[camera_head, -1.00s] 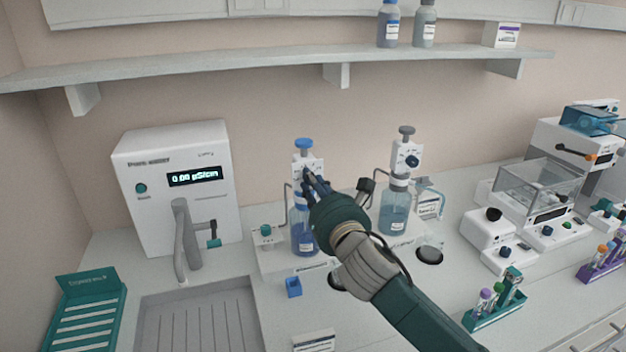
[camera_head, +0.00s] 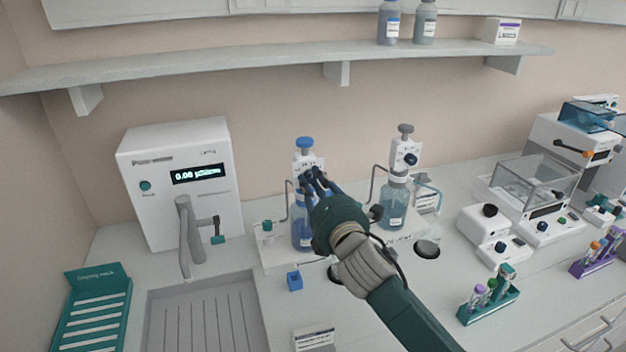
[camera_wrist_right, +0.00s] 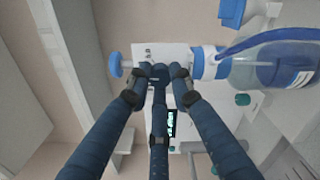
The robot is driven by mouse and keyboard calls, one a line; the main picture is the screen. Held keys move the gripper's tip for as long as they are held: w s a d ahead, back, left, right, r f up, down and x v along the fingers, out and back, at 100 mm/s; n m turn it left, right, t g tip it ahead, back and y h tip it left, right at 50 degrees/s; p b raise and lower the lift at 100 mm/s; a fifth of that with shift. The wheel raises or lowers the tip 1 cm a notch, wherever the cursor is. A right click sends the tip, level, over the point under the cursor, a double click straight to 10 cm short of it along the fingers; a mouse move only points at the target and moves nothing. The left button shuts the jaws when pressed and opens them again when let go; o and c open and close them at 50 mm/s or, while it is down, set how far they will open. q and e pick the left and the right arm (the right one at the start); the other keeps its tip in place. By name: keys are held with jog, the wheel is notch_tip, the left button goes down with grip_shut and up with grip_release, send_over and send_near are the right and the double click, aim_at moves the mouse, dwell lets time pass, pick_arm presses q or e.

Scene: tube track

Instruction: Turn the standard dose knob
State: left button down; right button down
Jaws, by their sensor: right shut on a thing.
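The blue-topped dispenser (camera_head: 304,158) stands on a blue bottle (camera_head: 301,230) in the middle of the head view. My right gripper (camera_head: 314,176) reaches its white head from the lower right, with its fingers together on the front face. In the right wrist view, the three fingertips (camera_wrist_right: 159,74) close around a small dark knob on the white dispenser head (camera_wrist_right: 174,56). The knob is mostly hidden by the fingers, so its pointing direction cannot be told. The blue plunger top (camera_wrist_right: 115,65) and bottle (camera_wrist_right: 272,65) lie either side. My left gripper is not in view.
A second dispenser (camera_head: 404,150) with a grey top and dark knob stands to the right. A white unit with a display (camera_head: 180,185) is at left by the sink (camera_head: 205,315). A small blue cup (camera_head: 294,281) sits in front. The shelf (camera_head: 270,64) runs above.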

jog(key=shift+w+d+r+m, duration=0.1)
jog(key=shift+r+m, duration=0.1)
jog(key=shift+m, duration=0.4)
jog(key=shift+d+r+m, duration=0.1)
jog(key=shift+r+m, duration=0.05)
jog(key=shift+m, duration=0.45)
jog(key=c, duration=1.5)
grip_release()
jog(key=shift+c, duration=0.2)
jog(key=shift+d+f, duration=0.1)
jog(key=shift+f, duration=0.1)
jog(key=shift+f, duration=0.1)
jog(key=shift+s, duration=0.5)
jog(key=v, duration=1.1)
